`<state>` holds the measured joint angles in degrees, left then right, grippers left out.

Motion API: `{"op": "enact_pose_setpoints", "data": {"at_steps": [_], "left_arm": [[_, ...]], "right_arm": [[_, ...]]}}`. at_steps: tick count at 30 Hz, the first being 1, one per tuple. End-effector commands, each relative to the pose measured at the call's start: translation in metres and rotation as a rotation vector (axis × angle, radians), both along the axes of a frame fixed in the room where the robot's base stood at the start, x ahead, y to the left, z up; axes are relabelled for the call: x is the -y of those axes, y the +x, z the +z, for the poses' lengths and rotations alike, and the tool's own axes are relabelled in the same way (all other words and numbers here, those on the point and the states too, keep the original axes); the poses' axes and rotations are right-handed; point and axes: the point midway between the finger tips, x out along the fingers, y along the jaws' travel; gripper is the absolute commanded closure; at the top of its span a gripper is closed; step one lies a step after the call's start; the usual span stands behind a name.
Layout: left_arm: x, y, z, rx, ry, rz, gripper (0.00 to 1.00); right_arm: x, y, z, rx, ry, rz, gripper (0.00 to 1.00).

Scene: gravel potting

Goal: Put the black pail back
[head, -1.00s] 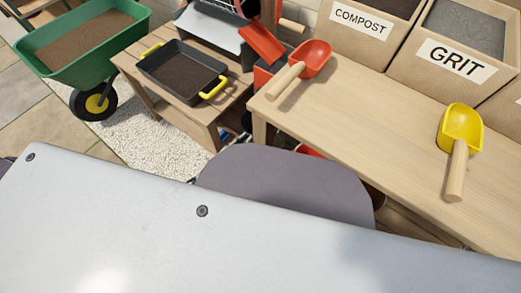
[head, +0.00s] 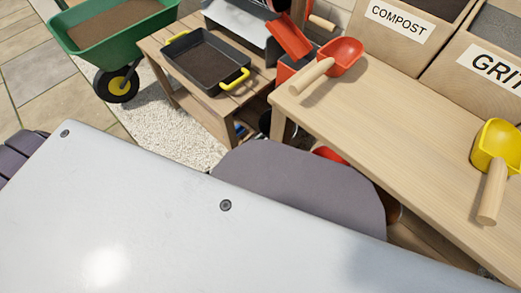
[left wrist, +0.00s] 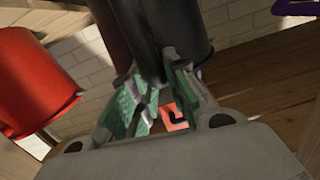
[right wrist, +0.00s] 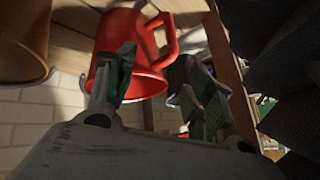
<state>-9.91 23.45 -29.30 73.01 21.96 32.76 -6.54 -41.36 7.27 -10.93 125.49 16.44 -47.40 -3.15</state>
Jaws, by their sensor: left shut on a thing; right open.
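In the left wrist view the black pail (left wrist: 185,25) fills the top middle, partly cut off by the frame. My left gripper (left wrist: 158,80) is shut on a black part of the pail, between green-padded fingers. The exact spot of the grip is dark and hard to make out. My right gripper (right wrist: 158,72) is open. A red pail (right wrist: 118,45) with a handle lies beyond its fingers, and I cannot tell whether they touch it. The black pail and both gripper tips are hidden in the head view.
A wooden bench holds a red scoop (head: 341,56) and a yellow scoop (head: 497,145). A low table (head: 160,50) carries a black tray (head: 208,85). A green wheelbarrow (head: 75,40) stands at left. A brown pail (right wrist: 22,40) is left of the red one.

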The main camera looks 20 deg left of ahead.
Motion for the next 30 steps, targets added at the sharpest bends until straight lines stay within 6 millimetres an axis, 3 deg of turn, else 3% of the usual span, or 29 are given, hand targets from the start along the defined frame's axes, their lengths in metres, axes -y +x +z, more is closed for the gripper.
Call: {"op": "enact_pose_setpoints", "data": {"at_steps": [6, 22, 30], "left_arm": [[0.001, 0.001, -0.018, 0.002, -0.002, 0.0, 1.0], [0.0, 0.001, -0.022, 0.003, -0.001, 0.001, 1.0], [0.0, 0.001, -0.039, 0.003, -0.002, 0.001, 1.0]], "right_arm": [[-0.002, 0.0, -0.012, 0.007, 0.012, 0.006, 0.46], [-0.003, 0.001, -0.013, 0.012, 0.017, 0.006, 0.46], [-0.005, 0.002, -0.021, 0.02, 0.032, 0.008, 0.46]]}}
